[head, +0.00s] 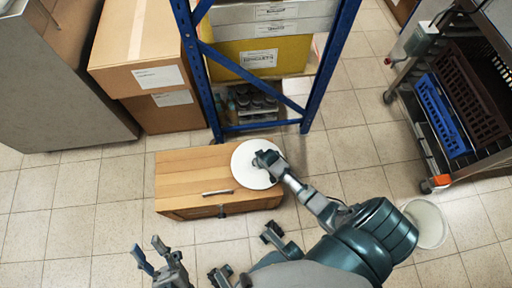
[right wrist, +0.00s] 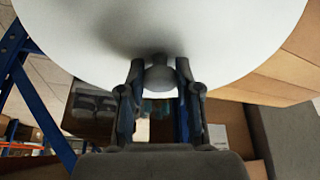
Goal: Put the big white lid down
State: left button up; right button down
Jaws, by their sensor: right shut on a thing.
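The big white lid (head: 246,174) is a flat round disc with a knob. In the head view it is over the right end of the low wooden cabinet (head: 180,165); I cannot tell whether it touches the top. My right gripper (head: 268,160) is shut on the lid's knob. In the right wrist view the lid (right wrist: 230,30) fills the top, and its knob (right wrist: 160,75) sits between the fingers of the right gripper (right wrist: 158,72). My left gripper (head: 150,250) is open and empty at the lower left, in front of the cabinet.
A blue-framed rack (head: 195,70) with boxes stands behind the cabinet. Cardboard boxes (head: 135,50) are at the back left. A cart with a blue crate (head: 442,115) is on the right. A round white container (head: 428,222) is partly behind my right arm. The cabinet top's left half is clear.

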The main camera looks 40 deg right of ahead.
pick_arm(q)
jog(key=shift+s+r+t, duration=0.25)
jog(key=shift+s+t, duration=0.05)
jog(key=shift+t, duration=0.1)
pick_arm(e)
jog(key=shift+f, duration=0.15)
jog(key=c, duration=0.8)
grip_release()
pick_arm(q)
jog(key=shift+w, duration=0.1)
